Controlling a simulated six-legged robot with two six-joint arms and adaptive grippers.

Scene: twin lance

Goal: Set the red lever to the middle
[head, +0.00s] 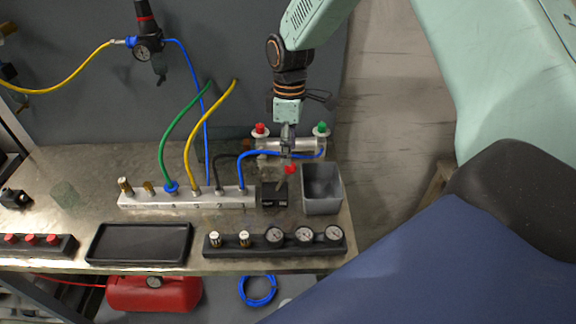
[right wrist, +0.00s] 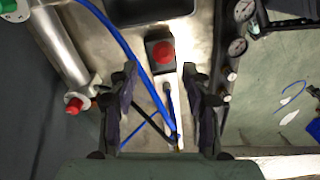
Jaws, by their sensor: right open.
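The red lever (head: 290,169) has a round red knob on a short stem. It rises from a black block (head: 273,196) at the right end of the white manifold. In the head view the stem leans up and to the right. The right wrist view shows the red knob (right wrist: 162,54) above its black block, beyond the fingertips. My right gripper (head: 288,143) hangs behind and above the lever, pointing down. Its open fingers (right wrist: 160,88) frame the blue hose and part of the manifold, apart from the knob. My left gripper is in neither view.
A grey bin (head: 321,190) stands right of the lever block. A silver cylinder (head: 290,144) with red and green fittings lies behind. A blue hose (head: 245,166) arches close by. A gauge bar (head: 275,242) and a black tray (head: 138,243) lie in front.

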